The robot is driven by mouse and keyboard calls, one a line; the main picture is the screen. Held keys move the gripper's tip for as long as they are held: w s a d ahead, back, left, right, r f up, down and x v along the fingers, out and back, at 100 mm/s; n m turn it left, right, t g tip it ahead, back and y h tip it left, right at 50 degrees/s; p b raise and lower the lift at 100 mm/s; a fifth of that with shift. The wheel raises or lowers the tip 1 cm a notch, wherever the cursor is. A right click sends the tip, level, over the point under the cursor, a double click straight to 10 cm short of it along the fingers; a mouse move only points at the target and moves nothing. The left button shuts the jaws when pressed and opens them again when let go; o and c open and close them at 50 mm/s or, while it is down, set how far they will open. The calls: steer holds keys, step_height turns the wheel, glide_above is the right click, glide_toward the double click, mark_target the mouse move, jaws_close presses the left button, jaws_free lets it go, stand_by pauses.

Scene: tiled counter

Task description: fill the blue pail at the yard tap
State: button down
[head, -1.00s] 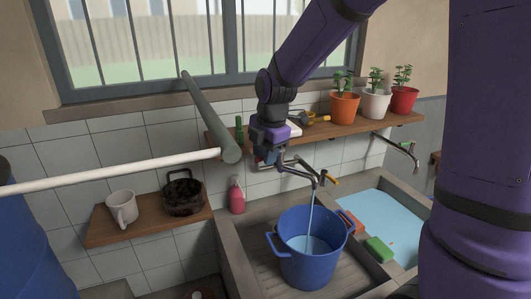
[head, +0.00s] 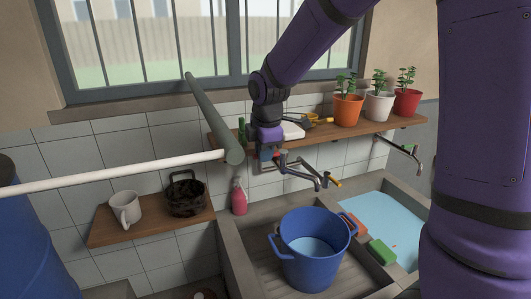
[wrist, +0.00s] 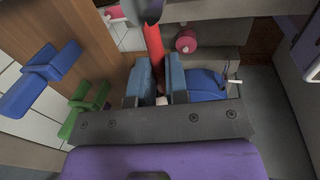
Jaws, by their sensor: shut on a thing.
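The blue pail (head: 318,268) stands upright in the left basin under the tap (head: 306,170), with pale blue water inside below its rim. No stream shows between spout and pail. My gripper (head: 268,156) is at the wall end of this tap, left of the spout. In the wrist view my gripper (wrist: 158,88) has its blue fingers closed around a red handle (wrist: 153,48). The pail (wrist: 207,84) shows partly there. The handle's grip point is mostly hidden between the fingers.
A grey-green pipe (head: 212,115) and a white pole (head: 110,173) cross left of my arm. Potted plants (head: 347,108) stand on the shelf (head: 375,130) behind. A pink bottle (head: 239,200) stands left of the basin. Sponges (head: 381,251) lie beside the water-filled right basin.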

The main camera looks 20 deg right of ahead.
steer(key=c, duration=1.1)
jaws_free()
steer(key=shift+r, duration=0.1)
steer(key=r, duration=0.3)
steer(key=s+r, duration=0.1)
steer(key=r, duration=0.3)
steer(key=s+r, duration=0.1)
steer(key=r, duration=0.2)
steer(key=shift+r, duration=0.2)
steer(key=shift+s, duration=0.1)
